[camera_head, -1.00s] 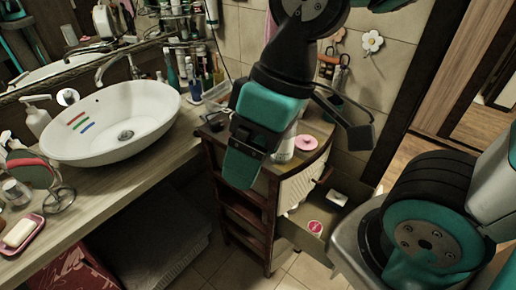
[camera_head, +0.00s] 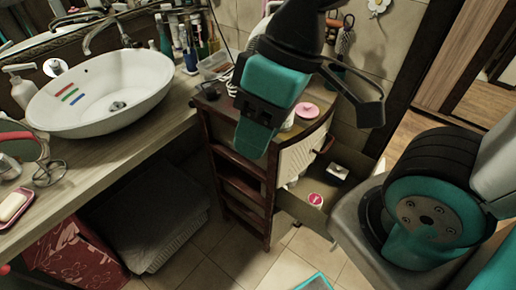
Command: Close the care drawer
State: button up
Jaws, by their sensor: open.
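The care drawer (camera_head: 302,212) stands pulled out from the right side of a small dark wooden cabinet (camera_head: 240,186). Inside it are a round tub with a pink label (camera_head: 315,200) and a small white box (camera_head: 338,172). My gripper (camera_head: 250,138) is open and empty, pointing down. In the picture it overlaps the cabinet's top and front, left of the open drawer. Its height above the cabinet is hard to tell, and I see no contact with the drawer. My arm hides part of the cabinet top.
A pink round lid (camera_head: 307,111) sits on the cabinet top. A white basin (camera_head: 100,88) stands on the wooden counter (camera_head: 105,150) at left. Folded grey towels (camera_head: 165,215) lie below the counter.

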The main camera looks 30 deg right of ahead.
aim_at(361, 168)
jog(key=z, duration=2.85)
jog(key=k, duration=1.5)
jog(key=u, duration=1.55)
jog(key=i, duration=1)
